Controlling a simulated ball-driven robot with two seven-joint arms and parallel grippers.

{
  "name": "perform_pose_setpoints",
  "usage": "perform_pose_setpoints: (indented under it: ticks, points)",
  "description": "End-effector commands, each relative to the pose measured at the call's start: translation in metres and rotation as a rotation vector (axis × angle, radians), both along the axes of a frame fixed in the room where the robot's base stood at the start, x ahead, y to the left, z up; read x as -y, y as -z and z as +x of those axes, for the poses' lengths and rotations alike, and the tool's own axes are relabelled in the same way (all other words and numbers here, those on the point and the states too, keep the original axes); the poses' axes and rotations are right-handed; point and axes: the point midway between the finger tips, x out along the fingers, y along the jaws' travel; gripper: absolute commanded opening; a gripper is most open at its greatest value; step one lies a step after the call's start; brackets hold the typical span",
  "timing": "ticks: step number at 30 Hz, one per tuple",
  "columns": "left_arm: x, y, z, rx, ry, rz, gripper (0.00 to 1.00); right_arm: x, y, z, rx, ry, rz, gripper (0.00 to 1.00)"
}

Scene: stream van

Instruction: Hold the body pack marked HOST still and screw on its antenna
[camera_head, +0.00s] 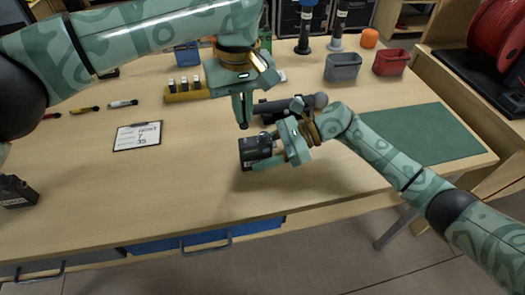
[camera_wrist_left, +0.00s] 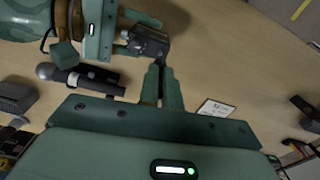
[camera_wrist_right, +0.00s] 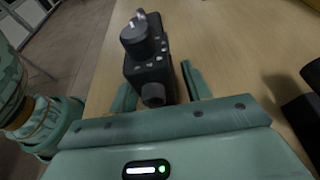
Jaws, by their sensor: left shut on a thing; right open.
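A black body pack (camera_head: 256,151) lies at the middle of the table, with pale marks too small to read. My right gripper (camera_head: 282,152) is open, with its fingers around the pack's near end. In the right wrist view the pack (camera_wrist_right: 150,66) is between the open fingers (camera_wrist_right: 158,88), showing a round knob-like part on top. My left gripper (camera_head: 243,118) points down just above the pack. In the left wrist view its fingers (camera_wrist_left: 162,72) are together close to the pack (camera_wrist_left: 149,42).
A handheld microphone (camera_head: 285,108) lies just behind my right gripper. Another black pack (camera_head: 18,191) is at the far left. A clipboard (camera_head: 138,136), a yellow holder (camera_head: 187,94), a grey bin (camera_head: 342,68), a red bin (camera_head: 390,63) and a green mat (camera_head: 425,136) are around.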

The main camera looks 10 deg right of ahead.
Motion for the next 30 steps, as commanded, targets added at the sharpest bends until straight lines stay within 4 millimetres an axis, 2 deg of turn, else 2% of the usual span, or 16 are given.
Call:
perform_pose_setpoints:
  ticks: [4, 5, 9, 16, 25, 30]
  points:
    - [0.0, 0.0, 0.0, 0.0, 0.0, 0.0, 0.0, 0.0, 0.0, 0.0, 0.0, 0.0, 0.0, 0.48]
    - [0.0, 0.0, 0.0, 0.0, 0.0, 0.0, 0.0, 0.0, 0.0, 0.0, 0.0, 0.0, 0.0, 0.43]
    - [0.0, 0.0, 0.0, 0.0, 0.0, 0.0, 0.0, 0.0, 0.0, 0.0, 0.0, 0.0, 0.0, 0.06]
    - [0.0, 0.002, 0.0, -0.001, 0.0, 0.0, 0.0, 0.0, 0.0, 0.0, 0.0, 0.0, 0.0, 0.06]
    - [0.0, 0.02, 0.0, -0.001, 0.0, 0.0, 0.0, 0.0, 0.0, 0.0, 0.0, 0.0, 0.0, 0.06]
    - [0.0, 0.023, 0.0, 0.001, 0.0, 0.0, 0.0, 0.0, 0.0, 0.0, 0.0, 0.0, 0.0, 0.06]
